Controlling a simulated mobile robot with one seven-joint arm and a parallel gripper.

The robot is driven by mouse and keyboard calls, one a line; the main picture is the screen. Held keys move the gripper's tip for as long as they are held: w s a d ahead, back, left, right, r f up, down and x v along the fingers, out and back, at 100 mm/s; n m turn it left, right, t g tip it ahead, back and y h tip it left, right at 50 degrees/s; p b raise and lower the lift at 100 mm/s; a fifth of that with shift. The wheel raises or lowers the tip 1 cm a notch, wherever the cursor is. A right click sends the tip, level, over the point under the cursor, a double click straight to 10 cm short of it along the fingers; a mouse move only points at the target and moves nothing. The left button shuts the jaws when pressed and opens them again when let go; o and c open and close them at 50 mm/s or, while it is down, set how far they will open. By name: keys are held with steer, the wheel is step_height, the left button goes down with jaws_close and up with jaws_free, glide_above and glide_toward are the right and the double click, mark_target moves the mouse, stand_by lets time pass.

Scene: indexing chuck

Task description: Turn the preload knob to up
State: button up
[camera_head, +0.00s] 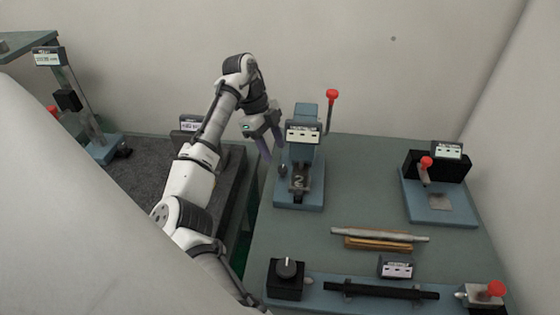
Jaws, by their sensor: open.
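My gripper (270,146) hangs with its fingers down, just left of a blue upright fixture (305,150) with a small display and a red-ended lever (332,95). Its jaws are open, and I see nothing between them. A small dark round knob (283,170) sits low on the left of that fixture, just below and right of the fingertips. Another dark knob (287,268) with a light pointer mark stands on a black box (285,285) at the front of the bench. The labels are too small to read, so I cannot tell which is the preload knob.
The green bench (370,180) also holds a light rod (380,234), a brass-coloured bar (378,243), a black bar (380,290) on a front rail, and a red-knobbed fixture (437,200) at right. Mid-bench is mostly free.

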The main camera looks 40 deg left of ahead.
mark_target(282, 168)
steer(key=shift+p+x, duration=0.3)
steer(key=shift+x, duration=2.65)
steer(key=c, duration=1)
steer(key=shift+r, duration=0.1)
steer(key=n+t, duration=0.1)
steer(key=n, duration=0.3)
steer(key=shift+s+d+t, duration=0.1)
steer(key=shift+d+t, duration=0.05)
steer(key=shift+t, duration=0.25)
steer(key=n+y, duration=0.1)
steer(key=n, duration=0.1)
steer(key=n+t, duration=0.1)
steer(key=n, duration=0.2)
steer(key=shift+s+y, duration=0.15)
steer(key=shift+y, duration=0.25)
